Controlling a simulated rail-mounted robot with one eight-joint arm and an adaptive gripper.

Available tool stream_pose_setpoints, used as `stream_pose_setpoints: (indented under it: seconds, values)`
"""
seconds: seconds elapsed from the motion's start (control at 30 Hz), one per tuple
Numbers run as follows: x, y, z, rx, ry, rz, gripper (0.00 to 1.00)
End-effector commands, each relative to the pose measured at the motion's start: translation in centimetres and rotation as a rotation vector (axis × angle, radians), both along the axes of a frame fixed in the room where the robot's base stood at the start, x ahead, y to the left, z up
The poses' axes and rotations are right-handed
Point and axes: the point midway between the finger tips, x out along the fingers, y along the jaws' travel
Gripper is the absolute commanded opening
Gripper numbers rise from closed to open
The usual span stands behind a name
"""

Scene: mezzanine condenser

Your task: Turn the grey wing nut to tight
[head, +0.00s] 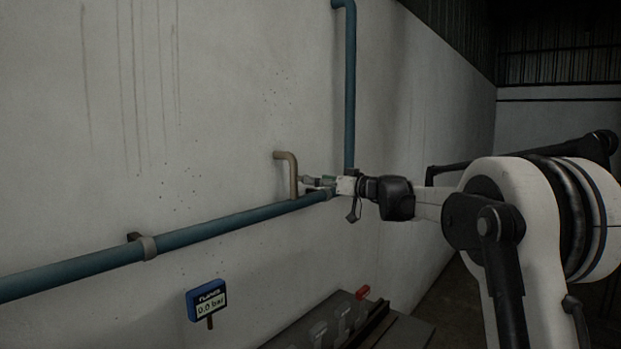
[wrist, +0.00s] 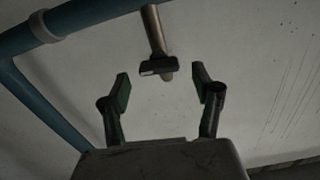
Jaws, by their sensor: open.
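The grey wing nut (wrist: 160,66) shows in the wrist view as a small dark piece with a lighter patch, at the end of a tan pipe (wrist: 153,28). My gripper (wrist: 161,86) is open and empty, with its two green-padded fingers spread to the left and right below the nut in the picture. Neither finger appears to touch it. In the head view my gripper (head: 318,183) is by the wall beside the bent tan pipe (head: 293,172). I cannot make out the nut there.
A blue pipe (head: 205,233) runs along the wall, held by a clamp (head: 146,247); another blue pipe (head: 350,85) rises behind my wrist. A blue display (head: 207,300) reads 0.0 bar. A dark bench (head: 405,335) with a red piece (head: 363,292) stands below.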

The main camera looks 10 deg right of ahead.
Motion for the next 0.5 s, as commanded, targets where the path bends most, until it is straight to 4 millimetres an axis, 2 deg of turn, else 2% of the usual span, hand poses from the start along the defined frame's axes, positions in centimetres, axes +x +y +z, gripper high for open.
stream_pose_setpoints:
  seconds: [0.2, 0.5]
  values:
    - [2.2, 1.8, 0.1, 0.0, 0.0, 0.001, 0.62]
    - [2.9, 2.3, 0.0, 0.0, 0.0, -0.001, 0.62]
